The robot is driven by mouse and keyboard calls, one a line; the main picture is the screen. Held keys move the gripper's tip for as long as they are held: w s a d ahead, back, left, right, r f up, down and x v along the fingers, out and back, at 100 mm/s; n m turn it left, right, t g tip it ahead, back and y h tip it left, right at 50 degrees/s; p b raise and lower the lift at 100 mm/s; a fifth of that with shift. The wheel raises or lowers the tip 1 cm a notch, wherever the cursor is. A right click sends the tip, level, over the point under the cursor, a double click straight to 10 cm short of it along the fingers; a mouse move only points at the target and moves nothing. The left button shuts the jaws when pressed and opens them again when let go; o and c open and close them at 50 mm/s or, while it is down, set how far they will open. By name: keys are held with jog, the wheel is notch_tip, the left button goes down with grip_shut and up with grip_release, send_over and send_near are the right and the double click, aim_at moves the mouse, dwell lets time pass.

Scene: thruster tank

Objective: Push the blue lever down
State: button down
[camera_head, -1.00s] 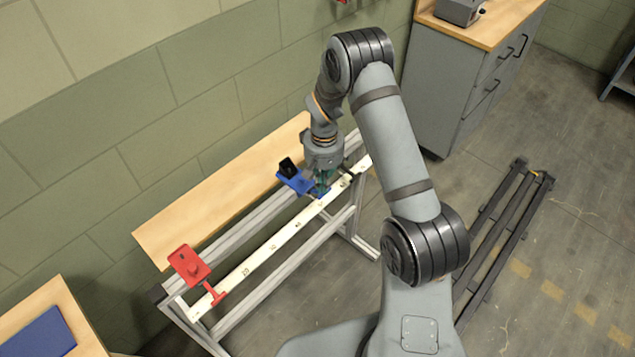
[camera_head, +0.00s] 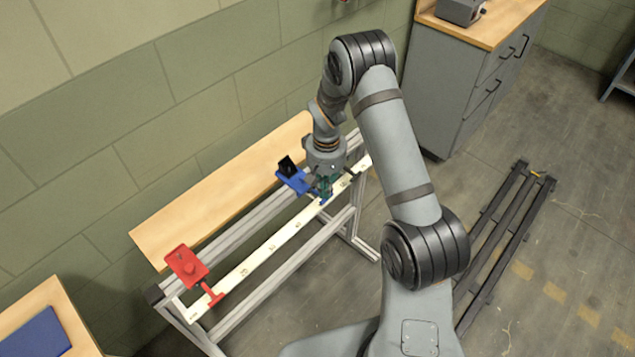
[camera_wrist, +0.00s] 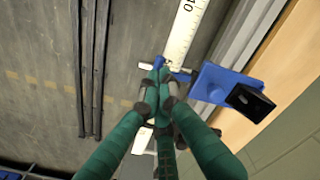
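The blue lever unit with its black block (camera_head: 293,177) sits on the frame's rail, near its right end in the head view. In the wrist view, its blue plate (camera_wrist: 217,84) is right of my fingers. A small blue piece of the lever (camera_wrist: 182,69) shows beside my fingertips; the rest is hidden behind them. My gripper (camera_head: 324,190) is over the lever's end, its green fingers pointing down. In the wrist view, the fingertips (camera_wrist: 160,77) are drawn together, with nothing visibly held. They appear at the lever, but I cannot tell whether they touch it.
A white ruler strip (camera_head: 261,250) runs along the metal frame. A red lever unit (camera_head: 187,266) stands at its left end. A wooden board (camera_head: 190,217) lies behind, along the wall. Open floor lies right of the frame, with a dark rack (camera_head: 497,240) on it.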

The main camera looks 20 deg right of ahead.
jog(key=shift+f, duration=0.1)
dwell(0.3)
jog(key=shift+s+f+b, duration=0.1)
jog(key=shift+f+b, duration=0.5)
jog(key=shift+b, duration=0.15)
jog(key=shift+r, duration=0.2)
notch_tip(320, 180, up, 9)
jog(key=p, duration=0.6)
jog(key=shift+f, duration=0.15)
notch_tip(320, 180, down, 9)
jog(key=b, duration=0.6)
dwell(0.4)
